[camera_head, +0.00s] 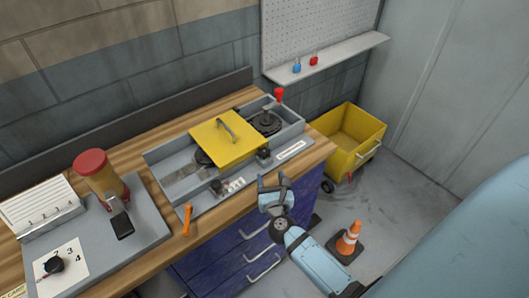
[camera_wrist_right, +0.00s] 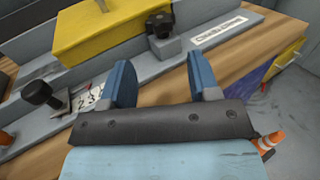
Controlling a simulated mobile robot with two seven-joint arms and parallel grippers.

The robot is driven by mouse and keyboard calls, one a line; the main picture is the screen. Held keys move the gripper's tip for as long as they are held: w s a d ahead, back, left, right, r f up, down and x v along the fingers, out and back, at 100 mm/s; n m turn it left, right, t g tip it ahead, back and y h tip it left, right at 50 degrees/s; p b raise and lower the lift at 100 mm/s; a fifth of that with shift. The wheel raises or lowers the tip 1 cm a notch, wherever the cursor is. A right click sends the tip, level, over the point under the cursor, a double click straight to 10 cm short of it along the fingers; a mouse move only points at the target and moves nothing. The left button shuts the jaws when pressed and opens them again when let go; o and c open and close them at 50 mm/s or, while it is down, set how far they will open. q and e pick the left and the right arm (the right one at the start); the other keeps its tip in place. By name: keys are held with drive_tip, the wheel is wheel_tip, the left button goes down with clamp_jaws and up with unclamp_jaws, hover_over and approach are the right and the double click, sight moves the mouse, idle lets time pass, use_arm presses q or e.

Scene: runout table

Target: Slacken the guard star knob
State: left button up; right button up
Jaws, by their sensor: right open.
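A yellow guard (camera_head: 228,138) with a dark handle covers the middle of the grey machine bed. A black star knob (camera_head: 264,154) stands on a grey block at the guard's front right corner; it also shows in the right wrist view (camera_wrist_right: 160,24). Another black knob (camera_head: 216,187) stands further left by a number scale, also in the wrist view (camera_wrist_right: 38,92). My right gripper (camera_head: 274,179) is open and empty, in front of the bed's front edge. In the wrist view its fingers (camera_wrist_right: 161,72) point toward the star knob without touching it. My left gripper is out of view.
A red-topped lever (camera_head: 279,95) stands at the bed's far right corner. A grey board (camera_head: 150,228) with a jar fills the left bench. A yellow cart (camera_head: 350,146) and a cone (camera_head: 348,240) stand right.

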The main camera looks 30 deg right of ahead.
sight(266, 157)
drive_tip(key=p+x, duration=0.1)
drive_tip(key=x, duration=0.8)
drive_tip(key=shift+w+p, duration=0.15)
drive_tip(key=shift+p, duration=0.2)
drive_tip(key=shift+d, duration=0.1)
drive_tip(key=c, duration=0.7)
drive_tip(key=shift+o, duration=0.2)
